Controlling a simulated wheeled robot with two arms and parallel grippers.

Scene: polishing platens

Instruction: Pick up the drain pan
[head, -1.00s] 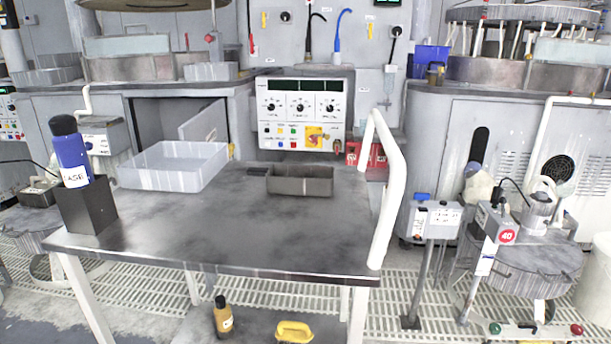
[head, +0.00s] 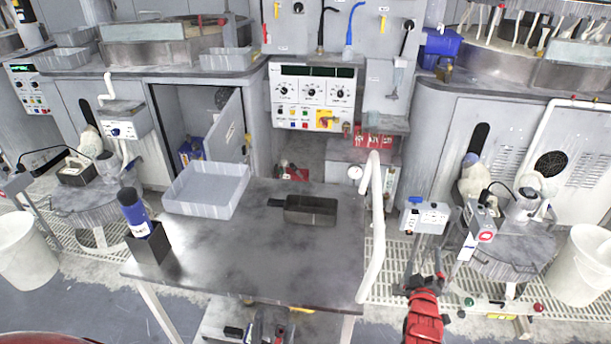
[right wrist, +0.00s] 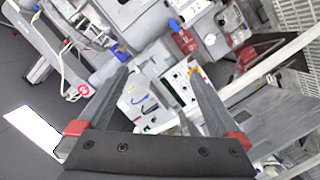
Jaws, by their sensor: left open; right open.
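A dark metal pan (head: 311,211) with a short flat handle lies on the back right of the table. It is shallow, open-topped and looks empty. I take it as the drain pan. My right gripper (head: 426,279), on a red arm, is right of the table and apart from the pan. In the right wrist view its fingers (right wrist: 158,70) are spread with nothing held between them.
A pale grey bin (head: 207,193) sits on the table's back left. A blue bottle (head: 132,207) stands in a dark block (head: 149,246) at its left. A white rail (head: 370,235) runs up the table's right side. The tabletop (head: 255,255) front is clear.

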